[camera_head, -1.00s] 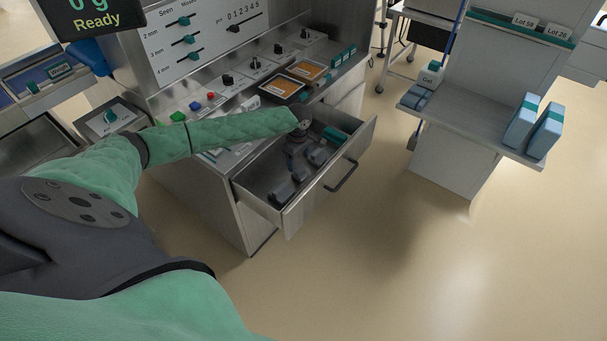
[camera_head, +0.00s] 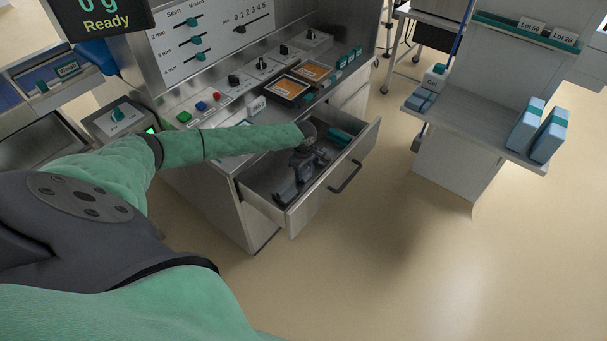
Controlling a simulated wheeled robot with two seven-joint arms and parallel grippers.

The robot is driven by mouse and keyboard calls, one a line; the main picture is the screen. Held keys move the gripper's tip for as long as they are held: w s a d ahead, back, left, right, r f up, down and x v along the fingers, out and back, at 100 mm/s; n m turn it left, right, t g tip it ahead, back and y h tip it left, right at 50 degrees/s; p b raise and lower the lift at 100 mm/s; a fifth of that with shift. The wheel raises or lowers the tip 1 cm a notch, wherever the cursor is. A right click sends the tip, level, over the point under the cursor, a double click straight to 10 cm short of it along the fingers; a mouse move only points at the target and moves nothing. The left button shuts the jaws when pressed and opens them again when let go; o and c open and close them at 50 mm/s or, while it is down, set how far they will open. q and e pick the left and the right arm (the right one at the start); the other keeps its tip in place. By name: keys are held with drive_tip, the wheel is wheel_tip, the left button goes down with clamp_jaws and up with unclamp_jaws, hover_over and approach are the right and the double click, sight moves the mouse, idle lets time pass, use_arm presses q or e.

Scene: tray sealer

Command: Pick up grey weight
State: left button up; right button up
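My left arm, in a green quilted sleeve, reaches from the left over the open drawer (camera_head: 268,208) of the steel cabinet. My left gripper (camera_head: 289,184) is dark grey and points down into the drawer, close to its floor. A grey weight cannot be told apart from the dark gripper parts at this size. I cannot see whether the fingers are open or shut, or whether anything is between them. My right gripper is not in view.
A teal item (camera_head: 340,137) lies at the drawer's far right end. The drawer front has a dark handle (camera_head: 345,177). A shelf unit (camera_head: 470,115) with blue-white boxes stands right. Floor between is clear.

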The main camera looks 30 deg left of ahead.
use_arm(q)
drive_tip(key=c, duration=0.4)
drive_tip(key=shift+r, duration=0.1)
